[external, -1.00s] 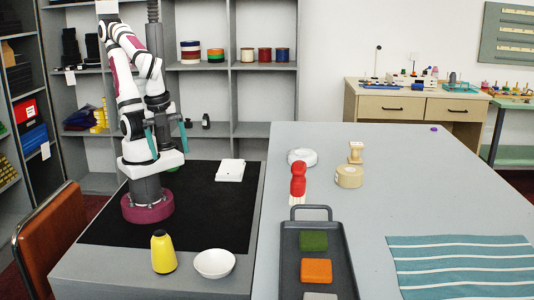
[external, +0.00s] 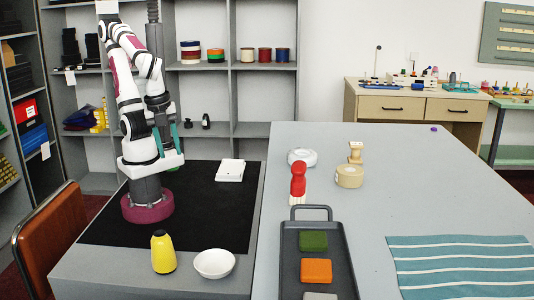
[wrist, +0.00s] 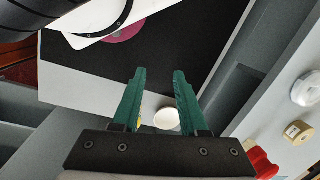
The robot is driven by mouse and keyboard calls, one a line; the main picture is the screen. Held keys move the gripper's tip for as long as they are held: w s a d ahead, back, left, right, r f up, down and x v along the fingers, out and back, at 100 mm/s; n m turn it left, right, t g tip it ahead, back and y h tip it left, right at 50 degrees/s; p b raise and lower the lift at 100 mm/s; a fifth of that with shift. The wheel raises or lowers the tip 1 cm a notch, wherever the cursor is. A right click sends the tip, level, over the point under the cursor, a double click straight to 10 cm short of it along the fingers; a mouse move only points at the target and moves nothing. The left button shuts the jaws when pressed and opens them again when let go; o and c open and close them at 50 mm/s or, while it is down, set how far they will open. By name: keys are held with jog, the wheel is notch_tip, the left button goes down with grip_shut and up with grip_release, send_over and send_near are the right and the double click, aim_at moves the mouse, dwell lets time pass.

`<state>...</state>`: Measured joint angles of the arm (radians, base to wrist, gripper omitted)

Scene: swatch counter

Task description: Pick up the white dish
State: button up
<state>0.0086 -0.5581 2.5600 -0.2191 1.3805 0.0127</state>
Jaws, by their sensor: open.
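In the wrist view the dish (wrist: 166,118) shows small and far off, between the fingers. My gripper (external: 167,141) has teal fingers and is high over the black mat beside my base, well away from the dish. In the wrist view my gripper (wrist: 160,72) is open with nothing between its fingers.
A white stack (external: 230,170) lies on the black mat (external: 205,215), otherwise mostly clear.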

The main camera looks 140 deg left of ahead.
notch_tip(320, 180, down, 4)
jog(key=d+n+g+h, duration=0.2)
jog(key=n+g+h, duration=0.1)
jog(key=n+h, duration=0.15)
jog(key=n+t+h, duration=0.8)
jog(key=n+t, duration=0.4)
jog(key=n, duration=1.1)
send_near(200, 255)
jog(key=x, duration=0.4)
jog(key=shift+s+d, duration=0.15)
jog(key=shift+s, duration=0.05)
jog(key=x, duration=0.6)
jog(key=shift+w+f, duration=0.1)
jog(key=shift+w, duration=0.05)
grip_shut()
